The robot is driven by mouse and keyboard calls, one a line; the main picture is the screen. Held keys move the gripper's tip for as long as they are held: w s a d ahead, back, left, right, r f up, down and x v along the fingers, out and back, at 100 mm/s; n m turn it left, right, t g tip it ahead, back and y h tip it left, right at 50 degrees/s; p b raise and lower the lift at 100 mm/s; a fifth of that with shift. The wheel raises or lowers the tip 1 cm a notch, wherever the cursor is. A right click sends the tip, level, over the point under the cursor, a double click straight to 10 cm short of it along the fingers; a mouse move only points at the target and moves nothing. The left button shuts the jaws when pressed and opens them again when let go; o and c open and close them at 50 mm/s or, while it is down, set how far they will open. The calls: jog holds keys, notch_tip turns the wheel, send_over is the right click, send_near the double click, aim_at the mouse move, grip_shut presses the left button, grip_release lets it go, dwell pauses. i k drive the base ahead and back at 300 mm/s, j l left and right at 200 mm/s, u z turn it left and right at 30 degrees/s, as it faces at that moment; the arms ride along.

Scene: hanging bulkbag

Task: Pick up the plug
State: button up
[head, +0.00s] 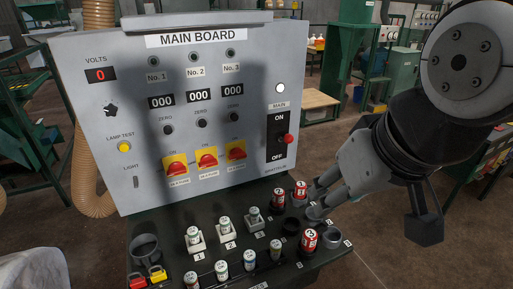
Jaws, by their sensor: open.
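Several plugs stand on the black shelf under the main board. Two red plugs, one (301,190) and another (279,197), stand side by side at its right rear. A third red plug (309,240) stands nearer the front right. Which one is the plug of the task I cannot tell. My gripper (313,203) is open at the right end of the shelf. Its fingers point left, close beside the rear right red plug; contact is unclear.
The grey main board (215,110) rises behind the shelf (180,240), with switches and a red main lever (289,138). Empty dark sockets (332,238) sit at the shelf's right. Red and yellow padlocks (157,274) lie front left. Open floor is at right.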

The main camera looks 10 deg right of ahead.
aim_at(309, 242)
jog(key=j+z, duration=0.5)
jog(key=j, duration=0.15)
jog(key=j+z, duration=0.45)
jog(key=j, duration=0.2)
jog(key=k+j+z, duration=0.2)
jog(key=j+z, duration=0.3)
jog(key=j, duration=0.1)
